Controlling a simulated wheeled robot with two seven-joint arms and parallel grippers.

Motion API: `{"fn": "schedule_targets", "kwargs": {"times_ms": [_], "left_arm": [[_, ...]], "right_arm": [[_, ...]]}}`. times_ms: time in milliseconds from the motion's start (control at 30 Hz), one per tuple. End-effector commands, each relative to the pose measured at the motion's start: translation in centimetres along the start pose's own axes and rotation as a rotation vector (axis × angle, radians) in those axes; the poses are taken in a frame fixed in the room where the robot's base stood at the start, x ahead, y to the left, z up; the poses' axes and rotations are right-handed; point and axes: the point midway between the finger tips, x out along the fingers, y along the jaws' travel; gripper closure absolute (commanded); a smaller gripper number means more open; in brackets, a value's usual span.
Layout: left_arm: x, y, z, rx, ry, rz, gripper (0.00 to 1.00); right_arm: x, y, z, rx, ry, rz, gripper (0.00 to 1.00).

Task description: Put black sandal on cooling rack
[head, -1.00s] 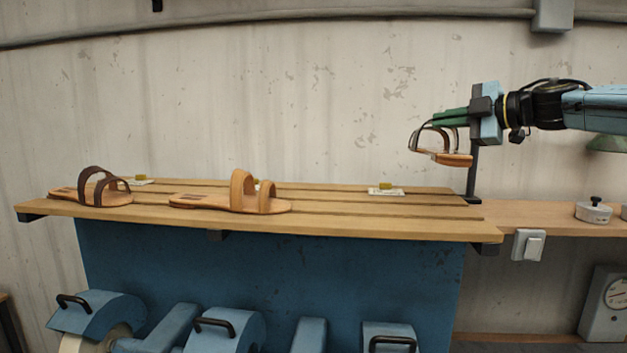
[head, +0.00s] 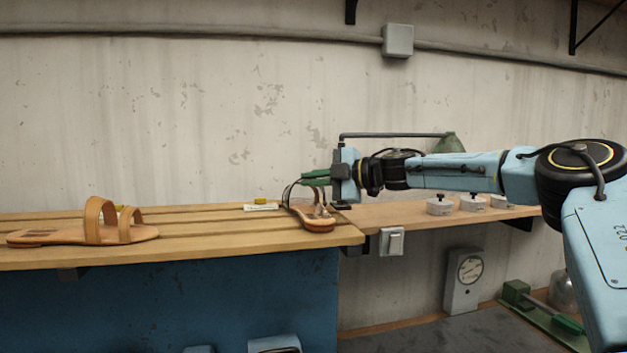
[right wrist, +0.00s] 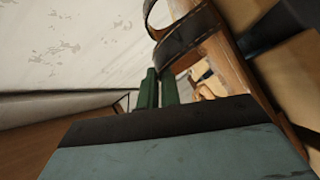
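The black sandal (head: 318,224), with dark straps and a tan sole, is at the right end of the slatted wooden cooling rack (head: 230,238). My right gripper (head: 312,178) has its green fingers close together at the top of the strap. In the right wrist view, the dark straps (right wrist: 188,38) are just beyond the fingertips (right wrist: 158,78), and the sole runs down the right side. The sole is level with the slats, but I cannot tell whether it fully rests on them. My left gripper is not in view.
A tan-strapped sandal (head: 85,234) lies on the rack at the left. A small white card with a yellow piece (head: 262,205) lies behind the black sandal. A side shelf (head: 400,214) with small round weights (head: 439,206) adjoins at right. The rack's middle is clear.

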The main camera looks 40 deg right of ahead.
Motion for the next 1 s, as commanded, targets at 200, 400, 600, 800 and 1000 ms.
{"fn": "schedule_targets", "kwargs": {"times_ms": [200,400,600,800,1000], "left_arm": [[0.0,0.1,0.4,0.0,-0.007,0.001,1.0],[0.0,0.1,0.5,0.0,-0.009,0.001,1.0],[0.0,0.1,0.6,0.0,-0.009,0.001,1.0],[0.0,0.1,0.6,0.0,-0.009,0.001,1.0],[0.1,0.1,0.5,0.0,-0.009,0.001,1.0]], "right_arm": [[0.0,-0.1,0.1,0.001,-0.001,-0.002,0.78],[0.0,0.0,0.1,0.001,-0.001,-0.002,0.72],[-0.3,0.0,0.1,0.0,-0.001,-0.002,0.72],[-2.0,0.2,0.0,-0.001,0.0,0.002,0.72],[-4.5,0.2,0.0,-0.002,0.0,0.003,0.72]]}}
